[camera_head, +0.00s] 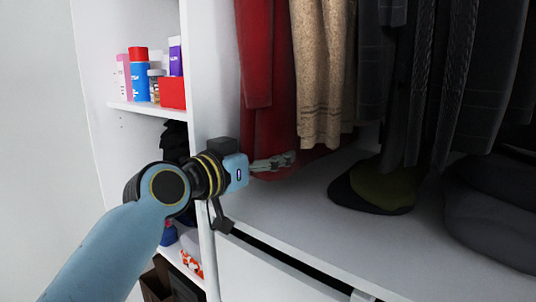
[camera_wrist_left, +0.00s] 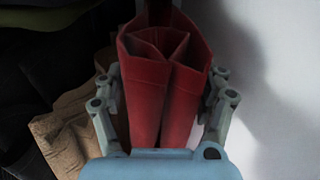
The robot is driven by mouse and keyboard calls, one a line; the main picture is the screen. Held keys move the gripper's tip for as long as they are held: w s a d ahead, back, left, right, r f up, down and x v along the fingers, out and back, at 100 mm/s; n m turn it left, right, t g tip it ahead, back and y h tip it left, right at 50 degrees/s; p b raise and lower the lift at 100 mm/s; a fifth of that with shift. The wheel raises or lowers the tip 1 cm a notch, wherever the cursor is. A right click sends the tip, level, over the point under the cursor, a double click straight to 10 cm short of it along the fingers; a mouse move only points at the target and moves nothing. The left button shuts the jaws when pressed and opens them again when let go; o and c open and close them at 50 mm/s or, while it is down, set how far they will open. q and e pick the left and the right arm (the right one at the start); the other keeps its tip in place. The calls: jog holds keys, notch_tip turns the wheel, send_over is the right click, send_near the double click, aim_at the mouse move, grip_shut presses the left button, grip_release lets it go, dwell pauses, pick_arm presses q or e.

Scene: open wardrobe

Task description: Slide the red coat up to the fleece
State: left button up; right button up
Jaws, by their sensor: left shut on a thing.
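The red coat (camera_head: 264,60) hangs at the left end of the wardrobe's hanging space, near the white divider. The tan garment, which looks like the fleece (camera_head: 322,75), hangs just right of it; their edges meet in the head view, but I cannot tell whether they touch. My left gripper (camera_head: 274,162) is at the coat's lower part, shut on it. In the left wrist view the red coat (camera_wrist_left: 165,100) stands between the two fingers of my left gripper (camera_wrist_left: 163,90), and the tan fleece (camera_wrist_left: 68,130) lies to the left. My right gripper is not in view.
Dark garments (camera_head: 440,80) hang right of the fleece. An olive and black cap (camera_head: 380,188) and a dark rounded item (camera_head: 495,205) lie on the wardrobe floor (camera_head: 300,210). The white divider (camera_head: 208,70) stands left of the coat, beside shelves with bottles (camera_head: 140,75).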

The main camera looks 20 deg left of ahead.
pick_arm(q)
jog(key=o, duration=1.8)
jog(key=shift+s+a, duration=0.1)
jog(key=shift+s, duration=0.05)
jog(key=v, duration=1.1)
jog(key=shift+s+a, duration=0.1)
jog(key=shift+s, duration=0.25)
